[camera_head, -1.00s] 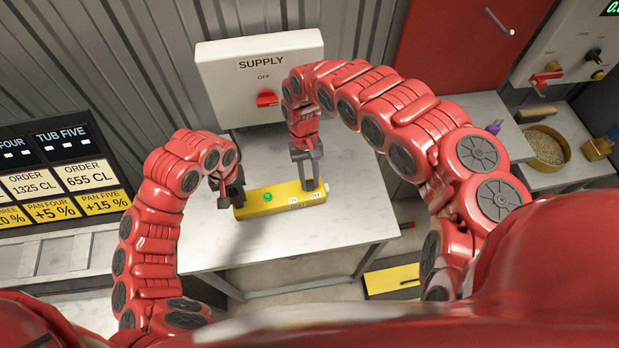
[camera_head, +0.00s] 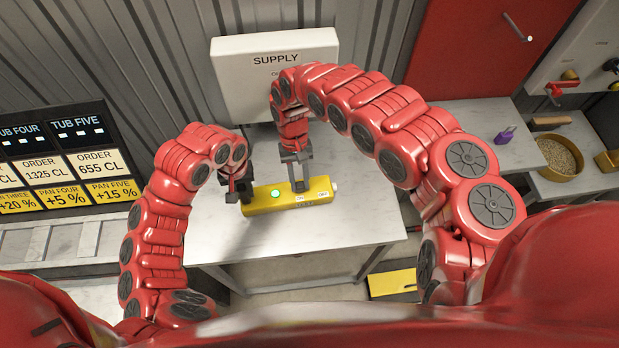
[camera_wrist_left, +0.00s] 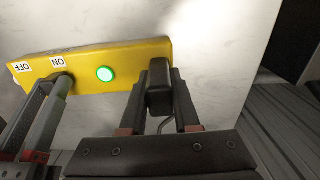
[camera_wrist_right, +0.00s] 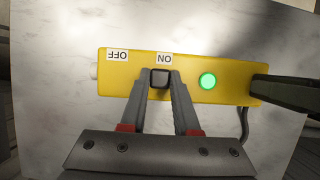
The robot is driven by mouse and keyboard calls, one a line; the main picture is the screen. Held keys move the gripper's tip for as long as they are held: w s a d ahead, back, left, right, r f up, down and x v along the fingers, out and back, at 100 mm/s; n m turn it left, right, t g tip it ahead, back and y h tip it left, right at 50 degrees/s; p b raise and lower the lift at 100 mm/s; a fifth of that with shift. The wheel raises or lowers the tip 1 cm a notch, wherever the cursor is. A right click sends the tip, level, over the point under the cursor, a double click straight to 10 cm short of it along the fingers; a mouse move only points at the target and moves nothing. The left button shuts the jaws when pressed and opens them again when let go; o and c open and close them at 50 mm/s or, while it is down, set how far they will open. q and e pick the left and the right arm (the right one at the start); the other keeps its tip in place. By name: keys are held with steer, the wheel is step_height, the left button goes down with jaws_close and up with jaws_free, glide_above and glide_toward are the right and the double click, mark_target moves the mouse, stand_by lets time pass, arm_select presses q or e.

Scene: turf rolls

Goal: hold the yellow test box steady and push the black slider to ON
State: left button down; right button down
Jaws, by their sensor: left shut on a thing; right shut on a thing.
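The yellow test box (camera_head: 262,203) lies on the pale table with a green light (camera_head: 275,194) that looks lit. My left gripper (camera_head: 240,190) is at the box's left end; in the left wrist view its fingers close on a dark block (camera_wrist_left: 160,76) at that end. My right gripper (camera_head: 299,187) is shut on the black slider (camera_wrist_right: 160,78), which stands beside the ON label (camera_wrist_right: 164,58). The OFF label (camera_wrist_right: 118,55) is further left in the right wrist view, with clear space between it and the slider. The slider is hidden by fingers in the head view.
The white SUPPLY box (camera_head: 278,75) stands behind the table (camera_head: 345,230). An order board (camera_head: 65,155) is at the left. A purple item (camera_head: 505,135) and a bowl of grain (camera_head: 560,155) are at the right. The table front is clear.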

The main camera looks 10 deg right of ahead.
arm_select(q)
steer(key=shift+s+d, duration=0.1)
steer(key=shift+d, duration=0.1)
arm_select(e)
steer(key=shift+a, duration=0.2)
steer(key=c, duration=0.6)
jaws_free()
steer(key=shift+c, duration=0.2)
arm_select(q)
steer(key=shift+a, duration=0.1)
arm_select(e)
steer(key=v, duration=1.2)
steer(key=shift+s+d, duration=0.1)
steer(key=shift+s, duration=0.05)
arm_select(q)
steer(key=c, duration=0.6)
jaws_free()
steer(key=shift+o, duration=0.2)
